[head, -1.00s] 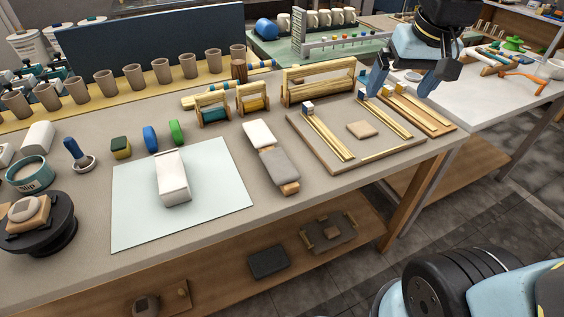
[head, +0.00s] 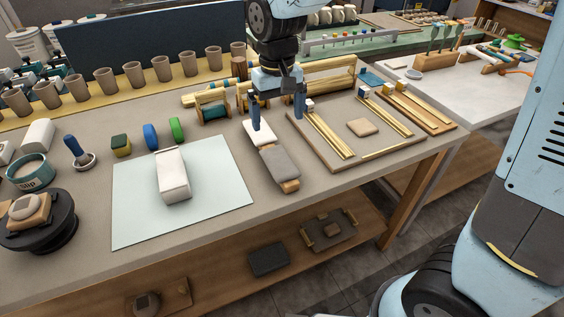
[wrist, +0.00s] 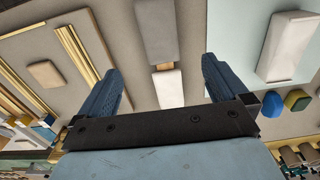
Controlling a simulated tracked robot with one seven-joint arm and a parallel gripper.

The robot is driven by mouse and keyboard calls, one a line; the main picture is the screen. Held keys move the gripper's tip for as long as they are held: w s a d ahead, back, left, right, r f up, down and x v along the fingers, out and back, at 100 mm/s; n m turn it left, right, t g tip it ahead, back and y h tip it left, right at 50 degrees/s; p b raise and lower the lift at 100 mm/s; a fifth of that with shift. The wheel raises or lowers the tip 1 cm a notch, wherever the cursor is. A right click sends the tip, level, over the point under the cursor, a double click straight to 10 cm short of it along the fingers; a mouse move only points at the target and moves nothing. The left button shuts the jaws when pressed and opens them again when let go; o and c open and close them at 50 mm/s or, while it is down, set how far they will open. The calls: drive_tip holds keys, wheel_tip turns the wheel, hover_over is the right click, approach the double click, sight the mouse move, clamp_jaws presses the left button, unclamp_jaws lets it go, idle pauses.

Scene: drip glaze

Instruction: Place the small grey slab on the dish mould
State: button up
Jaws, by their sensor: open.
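A grey slab (head: 280,164) lies with a white slab (head: 259,133) along a wooden board (head: 291,187) near the table's middle. In the wrist view the grey slab (wrist: 156,30) lies beyond the white slab (wrist: 168,90). My gripper (head: 278,122) is open and empty, above the white slab's end of the board. In the wrist view its fingers (wrist: 160,68) stand wide on either side of that slab. A beige rounded block with a darker oval on top (head: 29,208) sits on a dark turntable at the left; I cannot tell whether it is the dish mould.
A white block (head: 173,175) stands on a pale mat (head: 222,205) left of the slabs. A wooden board (head: 318,158) with strips and a small beige tile (head: 362,127) lies to the right. Wooden roller frames (head: 212,108) stand behind. Bare tabletop lies in front of the slabs.

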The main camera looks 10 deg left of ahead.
sight(279, 161)
wheel_tip(279, 161, down, 13)
drive_tip(key=shift+d+r, duration=0.15)
idle(0.5)
drive_tip(key=c, duration=1.3)
drive_tip(key=shift+r, duration=0.1)
